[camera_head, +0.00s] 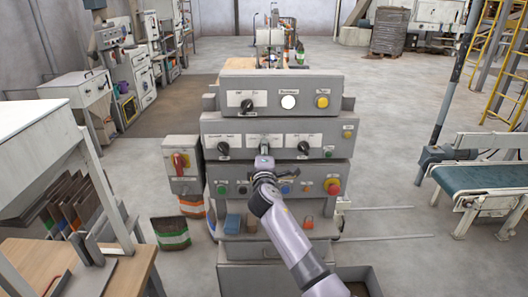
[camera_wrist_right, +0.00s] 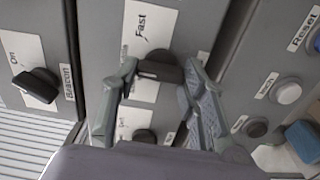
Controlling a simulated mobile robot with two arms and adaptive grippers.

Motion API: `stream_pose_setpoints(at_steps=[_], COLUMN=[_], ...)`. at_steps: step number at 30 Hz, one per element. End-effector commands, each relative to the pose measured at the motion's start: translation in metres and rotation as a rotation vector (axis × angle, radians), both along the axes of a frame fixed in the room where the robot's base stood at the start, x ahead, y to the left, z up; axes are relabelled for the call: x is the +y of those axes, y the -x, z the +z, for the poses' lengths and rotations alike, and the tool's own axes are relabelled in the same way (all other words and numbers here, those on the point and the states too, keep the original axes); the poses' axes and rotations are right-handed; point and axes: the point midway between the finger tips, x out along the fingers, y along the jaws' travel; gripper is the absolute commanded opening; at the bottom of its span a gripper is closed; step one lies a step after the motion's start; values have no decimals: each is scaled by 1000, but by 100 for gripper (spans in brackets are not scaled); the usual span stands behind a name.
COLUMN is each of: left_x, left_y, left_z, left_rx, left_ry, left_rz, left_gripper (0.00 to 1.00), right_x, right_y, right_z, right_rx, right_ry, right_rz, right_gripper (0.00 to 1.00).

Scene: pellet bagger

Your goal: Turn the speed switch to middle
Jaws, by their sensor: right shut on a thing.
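The speed switch, a black rotary knob (camera_wrist_right: 160,68), sits between the fingers of my right gripper (camera_wrist_right: 158,85) in the right wrist view. Its white label plate (camera_wrist_right: 140,28) reads "Fast" at the visible end. My right gripper is shut on the knob; the fingers cover part of it and of the label. In the head view my right gripper (camera_head: 264,160) is at the centre of the grey machine's middle panel (camera_head: 240,127), and hides the knob there. My left gripper is not in view.
Black knobs stand left (camera_head: 223,148) and right (camera_head: 303,147) of the gripper. A lower panel has several buttons and a red emergency stop (camera_head: 332,186).

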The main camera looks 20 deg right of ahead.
Motion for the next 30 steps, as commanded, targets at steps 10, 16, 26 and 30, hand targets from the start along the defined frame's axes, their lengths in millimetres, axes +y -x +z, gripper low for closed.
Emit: stream_pose_setpoints(at_steps=[10, 16, 26, 30], left_x=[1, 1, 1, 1], left_y=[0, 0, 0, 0], left_z=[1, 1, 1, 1], left_rx=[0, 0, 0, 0], left_ry=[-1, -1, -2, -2], left_rz=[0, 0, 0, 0], left_gripper=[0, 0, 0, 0], right_x=[2, 2, 1, 1], right_y=[0, 0, 0, 0], right_z=[-2, -3, -1, -1], right_rx=[9, 10, 8, 7], right_ry=[21, 20, 20, 20], right_rz=[3, 3, 1, 1], right_gripper=[12, 40, 60, 60])
